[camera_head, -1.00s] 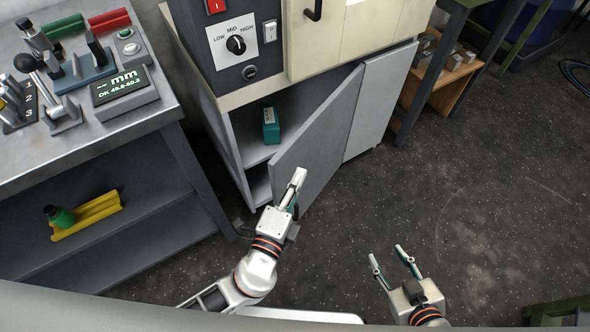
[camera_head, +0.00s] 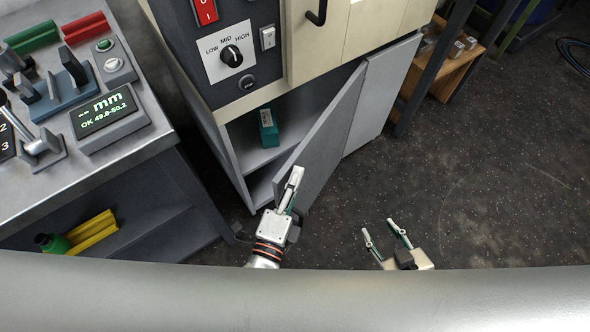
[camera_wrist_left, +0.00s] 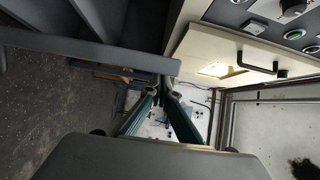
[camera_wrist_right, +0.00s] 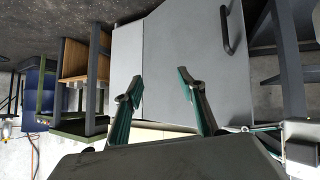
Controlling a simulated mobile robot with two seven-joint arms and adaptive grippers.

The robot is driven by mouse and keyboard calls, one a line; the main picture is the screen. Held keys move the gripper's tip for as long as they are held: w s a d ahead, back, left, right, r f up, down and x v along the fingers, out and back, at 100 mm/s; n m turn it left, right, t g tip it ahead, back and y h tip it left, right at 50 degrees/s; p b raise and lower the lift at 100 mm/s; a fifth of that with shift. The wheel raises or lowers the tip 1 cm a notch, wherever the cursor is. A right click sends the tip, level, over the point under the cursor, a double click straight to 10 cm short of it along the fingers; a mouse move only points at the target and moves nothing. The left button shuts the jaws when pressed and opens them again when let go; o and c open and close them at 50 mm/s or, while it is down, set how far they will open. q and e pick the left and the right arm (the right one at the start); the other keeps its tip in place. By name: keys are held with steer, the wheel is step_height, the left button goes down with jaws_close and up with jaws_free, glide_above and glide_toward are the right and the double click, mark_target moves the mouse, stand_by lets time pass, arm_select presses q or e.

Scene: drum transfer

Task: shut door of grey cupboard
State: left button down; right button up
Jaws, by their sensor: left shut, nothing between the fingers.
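The grey cupboard (camera_head: 231,162) stands under the machine's control panel. Its hinged door (camera_head: 335,124) is ajar and leaves an opening at the left, with a teal box (camera_head: 268,127) on the shelf inside. My left gripper (camera_head: 297,171) is shut and empty, at the outer face of the door close to its free edge. I cannot tell whether it touches the door. Its fingers also show together in the left wrist view (camera_wrist_left: 164,84). My right gripper (camera_head: 378,226) is open and empty over the floor, right of the door; the door panel (camera_wrist_right: 195,70) shows ahead of it.
A grey workbench (camera_head: 160,134) with levers and a display stands at the left, with a green and yellow item (camera_head: 90,232) on its lower shelf. A wooden shelf (camera_head: 452,75) stands at the back right. The floor (camera_head: 500,180) to the right is clear.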

arm_select(q)
steer(key=shift+a, duration=0.1)
arm_select(e)
steer(key=shift+w, duration=0.3)
steer(key=shift+s+f, duration=0.1)
steer(key=shift+f, duration=0.05)
